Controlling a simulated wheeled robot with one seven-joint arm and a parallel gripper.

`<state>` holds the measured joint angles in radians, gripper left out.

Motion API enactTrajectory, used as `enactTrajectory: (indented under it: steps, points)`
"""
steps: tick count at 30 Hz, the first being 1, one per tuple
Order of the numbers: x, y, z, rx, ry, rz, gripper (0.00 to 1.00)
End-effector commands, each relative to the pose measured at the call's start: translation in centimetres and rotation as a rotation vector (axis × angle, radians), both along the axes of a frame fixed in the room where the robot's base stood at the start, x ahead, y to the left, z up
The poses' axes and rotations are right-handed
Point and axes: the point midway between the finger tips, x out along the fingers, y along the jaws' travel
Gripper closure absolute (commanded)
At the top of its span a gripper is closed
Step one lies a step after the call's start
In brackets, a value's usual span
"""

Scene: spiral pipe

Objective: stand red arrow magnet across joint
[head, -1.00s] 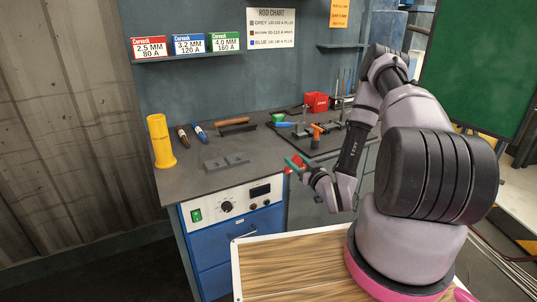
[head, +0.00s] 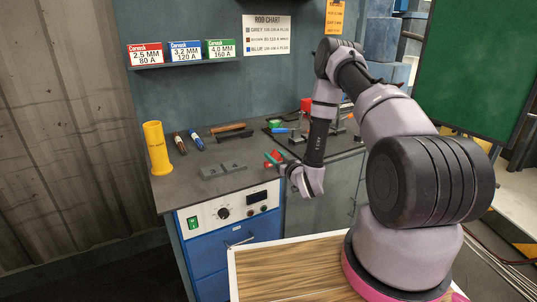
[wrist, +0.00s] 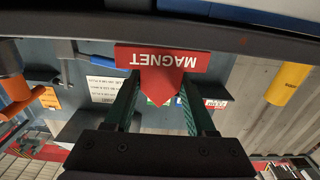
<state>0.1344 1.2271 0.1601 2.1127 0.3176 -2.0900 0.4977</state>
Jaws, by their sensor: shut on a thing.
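The red arrow magnet (wrist: 161,62) is between the two green fingers of my gripper (wrist: 160,90) in the wrist view. Its white MAGNET lettering reads upside down, and its pointed end is towards the gripper body. In the head view the magnet (head: 276,154) is a small red patch at the fingertips, above the front of the bench. My gripper (head: 273,160) is shut on it. A pair of grey plates (head: 223,171) lies flat on the bench, left of the gripper and apart from it. The seam between them is too small to make out clearly.
Two marker-like sticks (head: 197,139) and a wooden-handled brush (head: 229,130) lie behind the plates. Orange and blue-handled tools and clamps stand at the right. Bare bench top (head: 185,185) surrounds the plates.

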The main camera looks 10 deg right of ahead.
Motion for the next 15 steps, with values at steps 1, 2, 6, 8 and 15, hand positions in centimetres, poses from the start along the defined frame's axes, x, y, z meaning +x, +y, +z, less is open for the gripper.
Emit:
enactTrajectory:
  steps: [1,2,6,8,15]
  points:
    - [0.7,0.2,0.0,-0.001,-0.003,0.002,1.0]
    - [0.9,0.3,0.0,-0.001,-0.001,0.001,1.0]
    - [1.9,0.6,0.0,0.0,-0.002,0.0,1.0]
    - [2.7,1.0,0.1,-0.001,-0.003,0.002,1.0]
    - [5.2,1.7,-0.8,0.0,0.002,-0.001,1.0]
